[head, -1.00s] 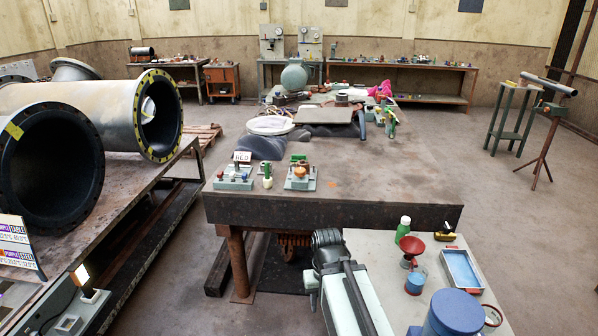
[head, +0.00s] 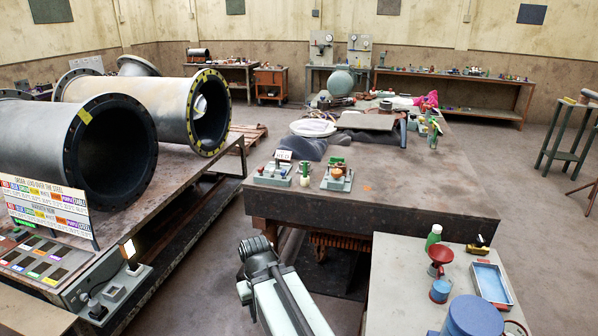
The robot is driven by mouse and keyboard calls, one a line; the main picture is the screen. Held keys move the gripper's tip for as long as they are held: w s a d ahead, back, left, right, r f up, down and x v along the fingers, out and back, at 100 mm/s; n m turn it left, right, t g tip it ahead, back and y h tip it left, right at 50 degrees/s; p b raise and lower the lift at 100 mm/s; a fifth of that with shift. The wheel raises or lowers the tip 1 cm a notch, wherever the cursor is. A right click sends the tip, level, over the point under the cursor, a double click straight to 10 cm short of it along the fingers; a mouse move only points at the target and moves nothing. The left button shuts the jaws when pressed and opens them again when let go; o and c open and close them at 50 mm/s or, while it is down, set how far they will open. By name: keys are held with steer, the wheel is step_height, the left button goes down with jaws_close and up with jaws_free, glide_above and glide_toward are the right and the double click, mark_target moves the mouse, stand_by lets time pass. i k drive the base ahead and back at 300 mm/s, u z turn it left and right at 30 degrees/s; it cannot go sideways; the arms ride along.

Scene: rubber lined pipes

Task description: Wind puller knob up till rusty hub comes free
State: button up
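Two small grey-green fixtures stand on the near edge of the dark steel table (head: 400,190). The right fixture (head: 338,184) carries a small orange-brown round part, perhaps the rusty hub (head: 337,173), with a green piece, perhaps the puller knob (head: 335,162), above it. They are too small to tell for sure. The left fixture (head: 272,178) has a small sign behind it, and a green-topped item (head: 305,173) stands between the two. My arm, pale with a dark ribbed end, reaches up from the bottom, short of the table. Gripper fingertips cannot be made out.
A grey side table (head: 400,290) at the lower right holds a green bottle (head: 433,237), red funnel (head: 440,256), blue tray (head: 491,282) and blue drum (head: 473,316). Large flanged pipes (head: 110,150) lie on a bench at left. Floor shows between bench and steel table.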

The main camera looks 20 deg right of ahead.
mark_target(335, 173)
steer(key=u, duration=1.3)
steer(key=i, duration=2.2)
steer(key=z, duration=3.25)
steer(key=i, duration=1)
